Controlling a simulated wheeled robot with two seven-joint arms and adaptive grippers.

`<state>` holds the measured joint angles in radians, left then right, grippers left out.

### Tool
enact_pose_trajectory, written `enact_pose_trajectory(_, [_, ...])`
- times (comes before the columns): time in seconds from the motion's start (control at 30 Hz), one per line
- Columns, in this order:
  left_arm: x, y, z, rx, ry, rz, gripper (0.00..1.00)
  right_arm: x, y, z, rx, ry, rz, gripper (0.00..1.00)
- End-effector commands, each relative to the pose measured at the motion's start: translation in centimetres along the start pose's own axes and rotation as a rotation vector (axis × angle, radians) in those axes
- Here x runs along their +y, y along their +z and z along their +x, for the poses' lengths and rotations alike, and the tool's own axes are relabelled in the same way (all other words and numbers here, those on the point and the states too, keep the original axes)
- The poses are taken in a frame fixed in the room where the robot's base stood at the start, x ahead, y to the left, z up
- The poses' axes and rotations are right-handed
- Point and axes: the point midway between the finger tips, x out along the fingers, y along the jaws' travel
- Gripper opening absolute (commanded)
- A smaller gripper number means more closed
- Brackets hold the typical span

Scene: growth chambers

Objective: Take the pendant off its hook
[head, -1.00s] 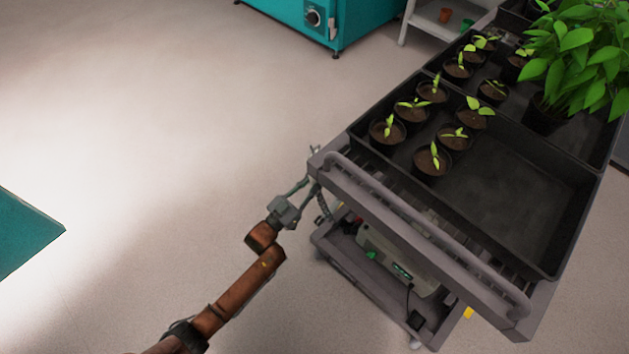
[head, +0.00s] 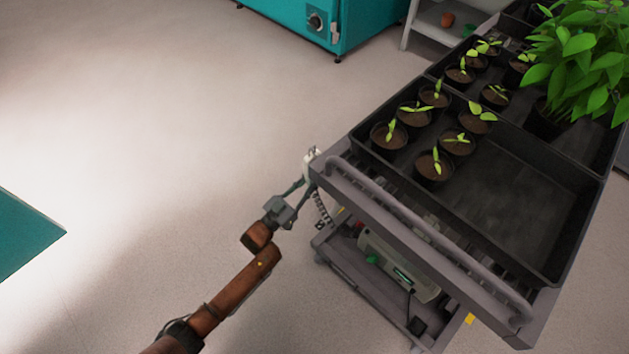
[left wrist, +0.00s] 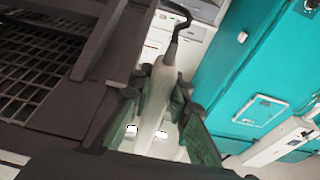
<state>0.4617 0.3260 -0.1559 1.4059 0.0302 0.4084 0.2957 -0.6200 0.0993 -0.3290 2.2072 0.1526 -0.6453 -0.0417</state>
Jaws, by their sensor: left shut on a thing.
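The pendant (head: 312,157) is a pale, slim handset at the near left corner of the trolley. A dark coiled cord (head: 322,209) hangs below it. My left gripper (head: 303,182) is shut on the pendant. In the left wrist view the pendant (left wrist: 156,103) stands between the green-grey fingers, with a thin grey neck and a dark curved piece at its far end. I cannot tell whether that curved piece is the hook or cord, or whether the pendant still touches the hook. My right gripper is not in view.
The grey trolley (head: 420,232) has a push handle and carries black trays (head: 500,205) with potted seedlings and a leafy plant. A device (head: 395,262) sits on its lower shelf. A teal cabinet (head: 290,18) stands at the back.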

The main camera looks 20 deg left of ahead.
Motion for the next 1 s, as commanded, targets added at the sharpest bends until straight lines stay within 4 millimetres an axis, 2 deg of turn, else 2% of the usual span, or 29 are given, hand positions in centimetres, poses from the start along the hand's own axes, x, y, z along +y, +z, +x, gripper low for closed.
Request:
enact_pose_trajectory(0.43, [-0.3,-0.1,0.1,0.002,0.000,0.001,0.00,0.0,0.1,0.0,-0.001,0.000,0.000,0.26])
enact_pose_trajectory(1.0, [-2.2,-0.1,0.1,0.003,0.000,0.000,0.00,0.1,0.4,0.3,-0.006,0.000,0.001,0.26])
